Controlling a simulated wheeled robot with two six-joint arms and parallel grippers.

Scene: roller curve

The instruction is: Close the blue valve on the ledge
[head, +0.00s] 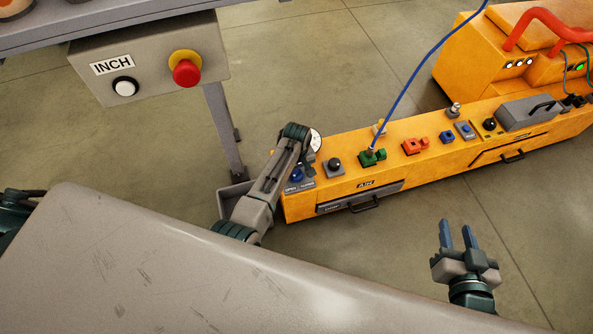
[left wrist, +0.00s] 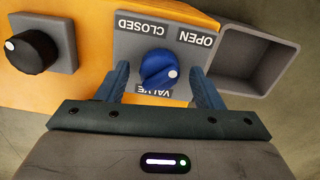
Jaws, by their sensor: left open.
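The blue valve (left wrist: 157,66) is a round knob on a grey plate (left wrist: 140,32) on the orange ledge. In the left wrist view the plate's lettering is upside down, with CLOSED at upper left and OPEN at upper right. The knob's white dot is on its right side. My left gripper (left wrist: 160,72) is open, one finger on each side of the knob; whether they touch it is unclear. In the head view the valve (head: 297,174) shows beside my left wrist. My right gripper (head: 457,233) is open and empty, away from the ledge.
A black knob (left wrist: 30,50) is left of the valve and an empty grey bin (left wrist: 242,60) is right of it. Along the ledge (head: 300,208) are green (head: 372,158) and red (head: 415,147) fittings. A grey INCH box (head: 150,62) hangs above.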

